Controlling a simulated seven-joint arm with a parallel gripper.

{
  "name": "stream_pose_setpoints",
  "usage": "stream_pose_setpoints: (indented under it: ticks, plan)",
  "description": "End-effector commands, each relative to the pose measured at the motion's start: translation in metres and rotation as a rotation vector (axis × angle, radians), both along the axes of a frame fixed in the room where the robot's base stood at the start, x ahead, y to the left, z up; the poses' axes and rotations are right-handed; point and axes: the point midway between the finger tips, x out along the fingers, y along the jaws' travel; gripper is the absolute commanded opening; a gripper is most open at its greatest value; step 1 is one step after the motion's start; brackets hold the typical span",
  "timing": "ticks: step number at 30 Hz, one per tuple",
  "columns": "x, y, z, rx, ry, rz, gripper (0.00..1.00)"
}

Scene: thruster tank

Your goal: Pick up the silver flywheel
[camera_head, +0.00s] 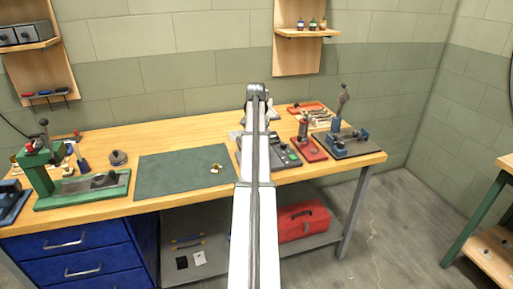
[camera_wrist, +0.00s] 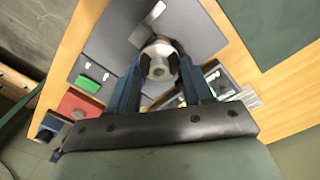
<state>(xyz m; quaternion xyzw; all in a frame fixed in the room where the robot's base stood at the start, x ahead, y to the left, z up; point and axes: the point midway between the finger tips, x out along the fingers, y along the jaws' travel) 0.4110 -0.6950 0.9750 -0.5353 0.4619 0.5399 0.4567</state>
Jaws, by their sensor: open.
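In the wrist view, a silver round part with a pale centre (camera_wrist: 158,60), which looks like the flywheel, shows between the two blue fingers of my gripper (camera_wrist: 161,72). Dark pieces sit around its upper side. The fingers are apart, one on each side of it; I cannot tell whether they touch it or how far below them it lies. In the head view my own arm covers most of this spot, and I cannot make out the flywheel there.
A dark green mat (camera_head: 180,170) lies left of my arm, with a small brass-coloured part (camera_head: 216,168) on it. A grey device (camera_head: 286,158), a red tool (camera_head: 309,147) and a blue press (camera_head: 345,139) stand to the right. A green press (camera_head: 45,165) stands at the left.

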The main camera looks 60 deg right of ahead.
Motion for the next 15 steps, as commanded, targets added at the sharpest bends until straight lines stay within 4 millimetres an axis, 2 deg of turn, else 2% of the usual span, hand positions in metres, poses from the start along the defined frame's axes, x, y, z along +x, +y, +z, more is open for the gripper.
stream_pose_setpoints:
  ticks: [7, 15]
  plan:
    - [0.0, -0.0003, -0.0023, -0.001, 0.0, 0.0, 0.5]
    - [0.0, -0.0002, -0.0021, -0.001, 0.0, 0.0, 0.24]
